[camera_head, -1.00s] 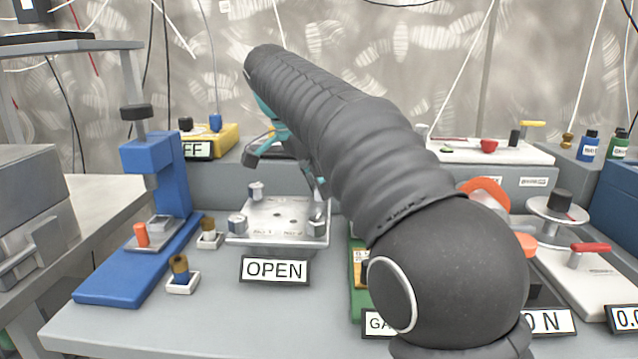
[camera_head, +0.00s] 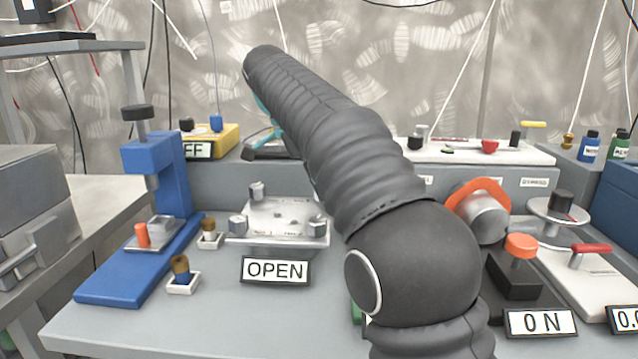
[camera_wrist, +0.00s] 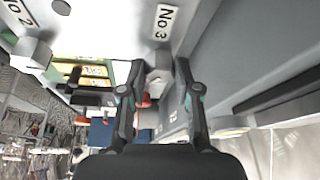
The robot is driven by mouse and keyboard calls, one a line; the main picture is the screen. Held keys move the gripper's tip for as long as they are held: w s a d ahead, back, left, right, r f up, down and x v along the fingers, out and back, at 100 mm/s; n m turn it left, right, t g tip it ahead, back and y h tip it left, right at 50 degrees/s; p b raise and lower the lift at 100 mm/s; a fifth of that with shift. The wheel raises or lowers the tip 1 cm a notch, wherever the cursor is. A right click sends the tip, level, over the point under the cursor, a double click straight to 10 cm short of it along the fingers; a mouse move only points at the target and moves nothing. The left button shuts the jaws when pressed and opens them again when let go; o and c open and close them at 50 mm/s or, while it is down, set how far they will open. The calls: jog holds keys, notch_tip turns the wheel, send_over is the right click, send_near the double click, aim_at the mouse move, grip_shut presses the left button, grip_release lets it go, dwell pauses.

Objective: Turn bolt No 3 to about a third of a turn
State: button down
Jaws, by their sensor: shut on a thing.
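Bolt No 3 (camera_wrist: 158,84) is a pale hex head between the two fingers of my gripper (camera_wrist: 160,70) in the wrist view, beside its "No 3" label. The fingers are shut on the head. Bolt No 2 (camera_wrist: 33,50) stands at the upper left there. In the head view the steel plate (camera_head: 280,240) has bolts at its corners, with the "OPEN" sign (camera_head: 275,270) in front. How far the bolt is turned cannot be told.
Left of the plate is a blue press (camera_head: 155,190) with small brown-topped pieces beside it.

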jog(key=c, duration=0.8)
grip_release()
